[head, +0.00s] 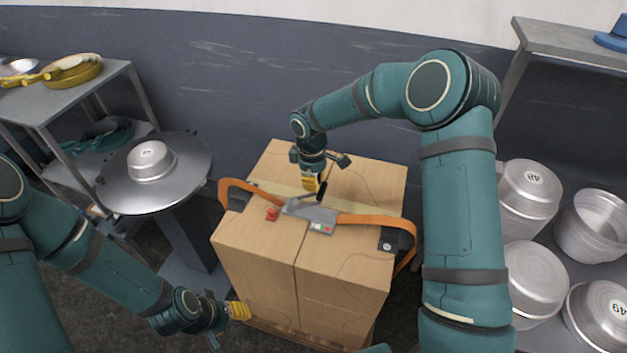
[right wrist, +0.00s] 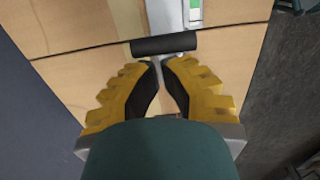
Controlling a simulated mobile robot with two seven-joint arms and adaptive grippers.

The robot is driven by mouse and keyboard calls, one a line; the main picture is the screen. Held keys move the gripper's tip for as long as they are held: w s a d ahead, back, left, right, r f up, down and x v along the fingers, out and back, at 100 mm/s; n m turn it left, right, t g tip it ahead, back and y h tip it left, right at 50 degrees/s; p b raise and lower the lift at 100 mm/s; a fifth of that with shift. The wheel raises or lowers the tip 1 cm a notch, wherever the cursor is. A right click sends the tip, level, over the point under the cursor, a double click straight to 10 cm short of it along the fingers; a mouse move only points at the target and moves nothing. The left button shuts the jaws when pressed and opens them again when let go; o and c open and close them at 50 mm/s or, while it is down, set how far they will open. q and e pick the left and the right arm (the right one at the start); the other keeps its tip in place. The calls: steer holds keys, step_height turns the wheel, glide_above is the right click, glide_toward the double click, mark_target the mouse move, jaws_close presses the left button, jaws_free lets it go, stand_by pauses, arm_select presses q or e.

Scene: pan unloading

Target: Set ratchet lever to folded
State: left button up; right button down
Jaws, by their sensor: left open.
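The ratchet (head: 311,213) is a grey metal buckle on an orange strap (head: 365,220) across the top of the cardboard boxes. Its lever has a black grip (head: 321,191), which appears raised above the buckle; its exact angle is hard to tell. The black grip also shows in the right wrist view (right wrist: 165,45), lying just beyond my fingertips. My left gripper (head: 243,311) is open, low at the boxes' front left side, away from the ratchet.
The boxes (head: 255,243) stand together on a pallet. A round metal table (head: 190,185) with a silver pan (head: 150,160) stands left. A shelf (head: 85,95) with yellow pans is further left. Several silver pots (head: 532,190) stand at right. A red piece (head: 272,214) lies near the ratchet.

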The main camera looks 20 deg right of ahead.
mark_target(323, 187)
arm_select(q)
steer(key=shift+f, duration=0.25)
arm_select(e)
steer(key=shift+s+d+f, duration=0.2)
steer(key=shift+d+f, duration=0.05)
steer(key=shift+d, duration=0.1)
steer(key=shift+t+y, duration=0.3)
steer(key=shift+s+d+f+t+y+b, duration=0.4)
steer(key=shift+s+d+f+y+b, duration=0.1)
steer(key=shift+d+f+y+b, duration=0.15)
steer(key=shift+s+d+f+t+y+b, duration=0.3)
steer(key=shift+s+d+f+t+y, duration=0.1)
steer(key=shift+d+f+t+y, duration=0.35)
arm_select(q)
steer(key=shift+w+f+b, duration=0.15)
steer(key=shift+f+b, duration=0.1)
steer(key=shift+f, duration=0.35)
steer(key=shift+w+f+b, duration=0.15)
steer(key=shift+f+b, duration=0.05)
steer(key=shift+f, duration=0.4)
arm_select(e)
steer(key=shift+s+d+f, duration=0.2)
steer(key=shift+d+f, duration=0.05)
steer(key=shift+f, duration=0.45)
steer(key=shift+s+d+f, duration=0.2)
steer(key=shift+f, duration=0.5)
